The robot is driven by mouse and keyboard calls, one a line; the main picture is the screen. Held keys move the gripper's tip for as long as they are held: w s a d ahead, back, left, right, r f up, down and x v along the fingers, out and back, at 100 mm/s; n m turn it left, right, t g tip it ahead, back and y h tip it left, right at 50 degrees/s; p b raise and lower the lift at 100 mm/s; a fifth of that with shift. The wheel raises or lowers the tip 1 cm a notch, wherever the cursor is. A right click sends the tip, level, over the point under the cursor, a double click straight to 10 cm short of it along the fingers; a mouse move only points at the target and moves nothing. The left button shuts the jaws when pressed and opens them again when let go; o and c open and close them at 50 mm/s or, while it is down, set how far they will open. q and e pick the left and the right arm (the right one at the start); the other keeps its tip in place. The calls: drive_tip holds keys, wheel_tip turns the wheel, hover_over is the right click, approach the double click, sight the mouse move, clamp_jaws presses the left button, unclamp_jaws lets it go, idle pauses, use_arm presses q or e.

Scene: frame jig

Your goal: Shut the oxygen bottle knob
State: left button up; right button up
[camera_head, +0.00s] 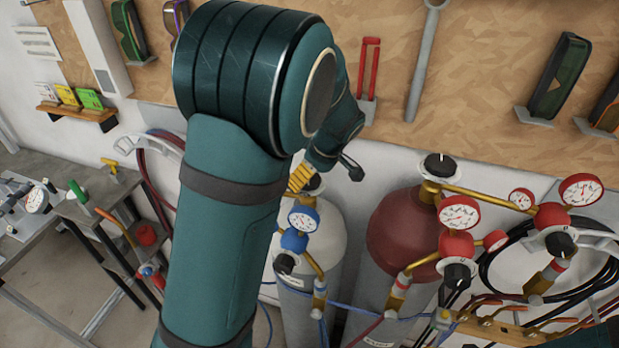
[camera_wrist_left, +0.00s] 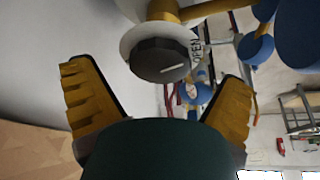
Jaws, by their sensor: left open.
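The oxygen bottle, which I take to be the white-topped one with blue gauges (camera_head: 328,240), stands against the wall in the head view. In the left wrist view its dark grey knob (camera_wrist_left: 160,60) has a white line and sits on a white collar marked OPEN. My left gripper (camera_head: 301,178) is at the top of this bottle, and its arm hides part of it. In the left wrist view the yellow fingers (camera_wrist_left: 155,85) are spread wide, one on each side of the knob, with no visible contact. My right gripper is not in view.
A dark red bottle (camera_head: 400,235) with red gauges (camera_head: 460,213) stands close on the right. Blue and red hoses run low in front of the bottles. A workbench (camera_head: 95,205) with tools is at the left. Tools hang on the board (camera_head: 480,75) behind.

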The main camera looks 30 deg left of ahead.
use_arm(q)
drive_tip(key=shift+x, duration=0.75)
drive_tip(key=c, duration=1.3)
drive_tip(key=shift+m, duration=0.3)
